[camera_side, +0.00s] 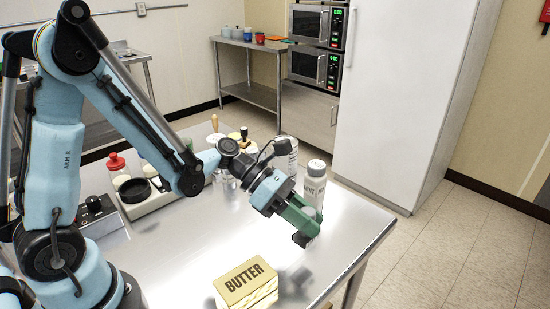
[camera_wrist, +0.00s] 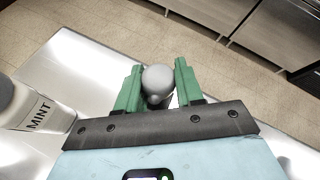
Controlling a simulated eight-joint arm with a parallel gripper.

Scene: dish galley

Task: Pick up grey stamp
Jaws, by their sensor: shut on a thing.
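My gripper (camera_wrist: 158,85) has green fingers and is shut on the grey stamp (camera_wrist: 158,80), whose rounded grey top shows between the fingers in the wrist view.
A mint container (camera_side: 315,185) stands just behind my gripper, and it also shows at the left of the wrist view (camera_wrist: 38,112). A butter box (camera_side: 246,283) sits at the table's front. The metal table (camera_side: 190,245) is bare left of my gripper. Bottles and jars stand farther back.

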